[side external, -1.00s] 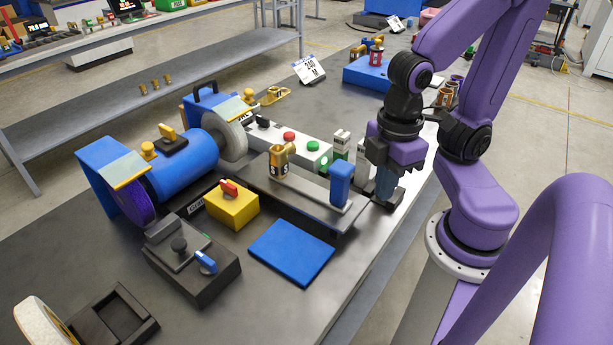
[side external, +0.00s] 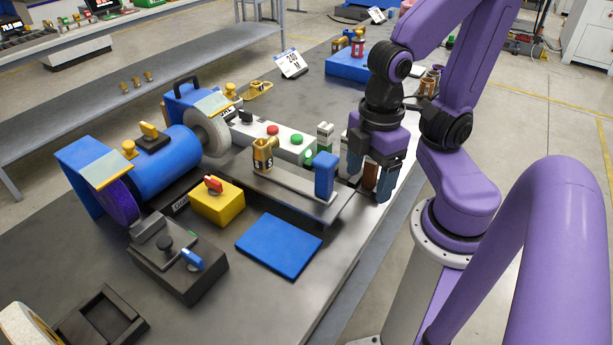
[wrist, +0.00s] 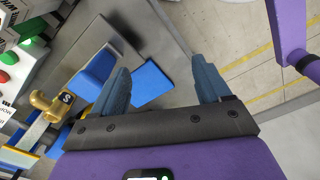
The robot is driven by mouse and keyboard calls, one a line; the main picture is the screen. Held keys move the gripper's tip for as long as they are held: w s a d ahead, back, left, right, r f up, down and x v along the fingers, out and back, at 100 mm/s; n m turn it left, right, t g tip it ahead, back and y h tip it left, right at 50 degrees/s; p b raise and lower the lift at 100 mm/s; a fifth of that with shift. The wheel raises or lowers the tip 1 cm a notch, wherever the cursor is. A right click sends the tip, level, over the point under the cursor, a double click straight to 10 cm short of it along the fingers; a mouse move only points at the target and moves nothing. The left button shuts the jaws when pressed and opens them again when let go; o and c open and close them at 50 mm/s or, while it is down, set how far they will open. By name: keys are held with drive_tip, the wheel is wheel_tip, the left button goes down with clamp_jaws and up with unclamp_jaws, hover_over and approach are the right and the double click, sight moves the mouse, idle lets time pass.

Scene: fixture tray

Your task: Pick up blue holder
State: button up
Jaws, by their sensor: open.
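The blue holder appears to be the upright blue block (side external: 325,175) standing at the near right end of a grey plate (side external: 283,190). In the wrist view a blue block (wrist: 97,72), apparently the same one, lies left of the fingers, partly hidden by the left one. My gripper (side external: 371,180) is open to the right of the block, fingers pointing down and apart from it. The fingers also show spread in the wrist view (wrist: 163,84), with nothing held between them. A brown object (side external: 370,178) shows between the fingers in the side view; whether it stands behind them is unclear.
A brass fitting (side external: 263,155) stands on the grey plate beyond the block. A flat blue pad (side external: 279,246) lies in front. A yellow box (side external: 217,203) and a blue grinder (side external: 160,170) are to the left. The table edge runs close by the gripper.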

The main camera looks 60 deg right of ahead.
drive_tip(key=n+h, duration=0.5)
approach(324, 159)
drive_tip(key=v, duration=0.5)
drive_tip(key=x, duration=1.1)
drive_tip(key=shift+w+d+r, duration=0.1)
drive_tip(key=shift+d+r, duration=0.05)
drive_tip(key=shift+d, duration=0.15)
drive_tip(key=shift+a+x, duration=0.15)
drive_tip(key=shift+x, duration=1.25)
drive_tip(key=shift+a+x, duration=0.2)
drive_tip(key=shift+x, duration=1.15)
drive_tip(key=shift+c, duration=0.3)
drive_tip(key=c, duration=1.1)
